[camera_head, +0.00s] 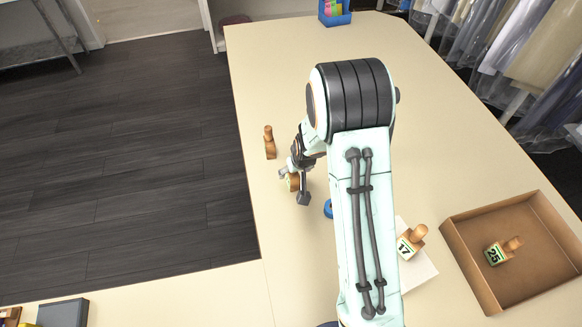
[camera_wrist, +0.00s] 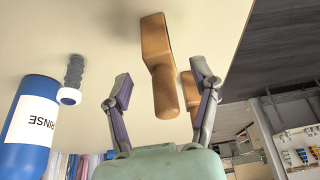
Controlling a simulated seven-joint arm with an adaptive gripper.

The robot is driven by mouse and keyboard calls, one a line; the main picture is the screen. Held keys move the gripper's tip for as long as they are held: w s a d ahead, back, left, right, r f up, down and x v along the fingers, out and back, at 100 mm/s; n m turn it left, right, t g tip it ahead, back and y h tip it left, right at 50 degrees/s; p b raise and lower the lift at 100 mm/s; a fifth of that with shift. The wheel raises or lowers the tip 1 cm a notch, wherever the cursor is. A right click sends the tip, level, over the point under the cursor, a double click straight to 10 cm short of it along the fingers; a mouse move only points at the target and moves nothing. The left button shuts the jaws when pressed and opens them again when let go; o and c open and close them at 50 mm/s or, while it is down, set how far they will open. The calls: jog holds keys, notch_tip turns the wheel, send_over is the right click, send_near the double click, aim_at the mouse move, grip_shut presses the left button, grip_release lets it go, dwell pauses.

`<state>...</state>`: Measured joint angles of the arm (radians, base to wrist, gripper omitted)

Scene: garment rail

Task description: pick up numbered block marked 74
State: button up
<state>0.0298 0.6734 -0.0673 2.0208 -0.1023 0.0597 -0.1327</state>
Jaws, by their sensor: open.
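No number 74 is legible in either view. In the head view a wooden block (camera_head: 292,183) with a greenish face edge sits at my gripper (camera_head: 296,187), partly hidden by it. Another wooden block with a knob (camera_head: 269,142) stands just beyond, its face turned away. In the wrist view my gripper (camera_wrist: 162,88) is open, with a wooden block's handle (camera_wrist: 165,90) between the fingers and no clear contact. A second wooden piece (camera_wrist: 190,90) shows behind it, beside the right finger. Which block is 74 I cannot tell.
Block 17 (camera_head: 411,242) is on a white sheet (camera_head: 422,270); block 25 (camera_head: 503,250) lies in a brown tray (camera_head: 471,267). A blue RINSE bottle (camera_wrist: 32,112) and a grey ribbed object (camera_wrist: 73,80) stand left in the wrist view. The table's left edge is close to the blocks.

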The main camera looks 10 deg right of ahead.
aim_at(293, 175)
jog(key=shift+x, duration=2)
grip_shut()
